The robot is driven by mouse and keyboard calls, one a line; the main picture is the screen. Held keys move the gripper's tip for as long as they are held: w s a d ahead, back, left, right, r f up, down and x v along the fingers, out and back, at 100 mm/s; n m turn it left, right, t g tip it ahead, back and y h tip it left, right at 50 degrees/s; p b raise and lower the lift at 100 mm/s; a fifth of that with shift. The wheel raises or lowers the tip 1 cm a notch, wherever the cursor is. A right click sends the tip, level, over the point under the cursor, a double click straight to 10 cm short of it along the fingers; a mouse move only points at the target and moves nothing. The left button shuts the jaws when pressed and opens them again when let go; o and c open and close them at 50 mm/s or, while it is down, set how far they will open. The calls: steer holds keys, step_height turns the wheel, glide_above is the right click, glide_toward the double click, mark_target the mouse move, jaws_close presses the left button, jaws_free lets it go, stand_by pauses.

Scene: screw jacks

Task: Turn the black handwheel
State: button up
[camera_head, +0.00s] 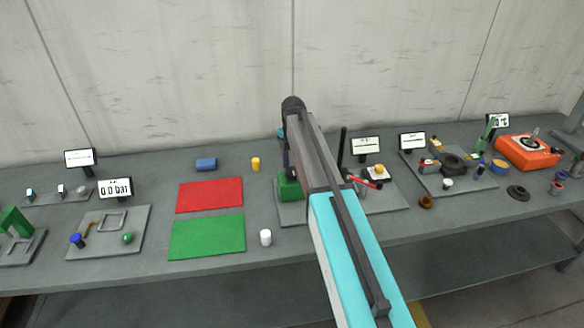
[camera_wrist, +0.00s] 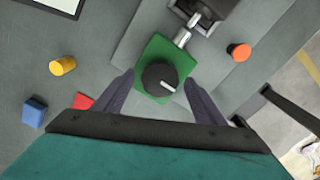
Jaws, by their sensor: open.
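The black handwheel (camera_wrist: 160,78) is a round black knob with a white mark on its top, seen in the wrist view. It sits on a green block (camera_wrist: 150,57), which also shows in the head view (camera_head: 291,188). A metal shaft (camera_wrist: 182,37) runs from the block to a dark housing (camera_wrist: 207,12). My gripper (camera_wrist: 160,77) is open, with one finger to each side of the handwheel and gaps between. I cannot tell how far above it the fingertips are. In the head view my arm hides the handwheel.
An orange-topped knob (camera_wrist: 238,51) stands right of the block. A yellow cylinder (camera_head: 255,164), a blue block (camera_head: 206,164), red mat (camera_head: 209,195), green mat (camera_head: 207,237) and white cylinder (camera_head: 265,237) lie left of my arm. More fixtures stand to the right.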

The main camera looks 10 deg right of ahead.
steer(key=c, duration=1.1)
steer(key=shift+o, duration=0.2)
steer(key=shift+m+b, duration=0.3)
steer(key=shift+m, duration=0.1)
